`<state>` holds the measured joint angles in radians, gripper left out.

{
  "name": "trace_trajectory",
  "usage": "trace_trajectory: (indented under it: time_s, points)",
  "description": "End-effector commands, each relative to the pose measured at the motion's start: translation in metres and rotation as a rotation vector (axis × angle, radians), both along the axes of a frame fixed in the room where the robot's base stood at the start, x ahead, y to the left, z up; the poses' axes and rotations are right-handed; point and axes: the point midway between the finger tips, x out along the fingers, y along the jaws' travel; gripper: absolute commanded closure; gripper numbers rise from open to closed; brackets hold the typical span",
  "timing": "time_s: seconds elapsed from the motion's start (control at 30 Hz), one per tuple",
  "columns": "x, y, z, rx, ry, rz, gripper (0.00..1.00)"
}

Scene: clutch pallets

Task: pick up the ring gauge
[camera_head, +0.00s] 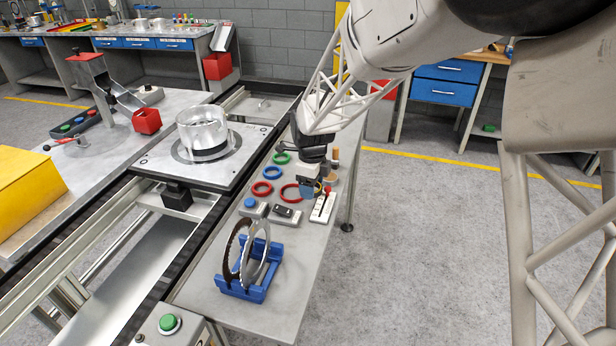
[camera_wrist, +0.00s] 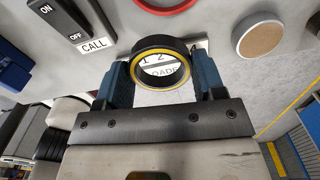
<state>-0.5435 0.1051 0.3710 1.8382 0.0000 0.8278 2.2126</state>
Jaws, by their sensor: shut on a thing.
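The ring gauge is a short black ring with a yellow rim (camera_wrist: 160,47) at the top middle of the wrist view. My gripper (camera_wrist: 162,75) has its two blue fingers shut on the ring's outside, one on each side. A printed white label shows through the ring's hole. In the head view my gripper (camera_head: 312,188) is low over the side table, and the ring is mostly hidden by the fingers there. I cannot tell whether the ring touches the surface.
The side table (camera_head: 222,303) holds red, green and blue rings to the left of my gripper, an ON/OFF call box (camera_wrist: 68,18), and a blue stand (camera_head: 244,288) with upright discs in front. A wooden-faced disc (camera_wrist: 261,37) lies to the right. A pallet with a metal housing (camera_head: 203,130) stands on the conveyor.

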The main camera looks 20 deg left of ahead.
Motion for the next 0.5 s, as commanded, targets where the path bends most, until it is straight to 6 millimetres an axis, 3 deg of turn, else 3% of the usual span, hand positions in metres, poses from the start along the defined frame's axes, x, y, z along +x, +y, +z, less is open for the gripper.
trace_trajectory:
  time_s: [0.2, 0.5]
  points:
    - [-0.017, -0.010, 0.003, 0.001, -0.001, 0.000, 0.65]
    - [-0.025, -0.014, 0.003, 0.001, -0.001, 0.000, 0.65]
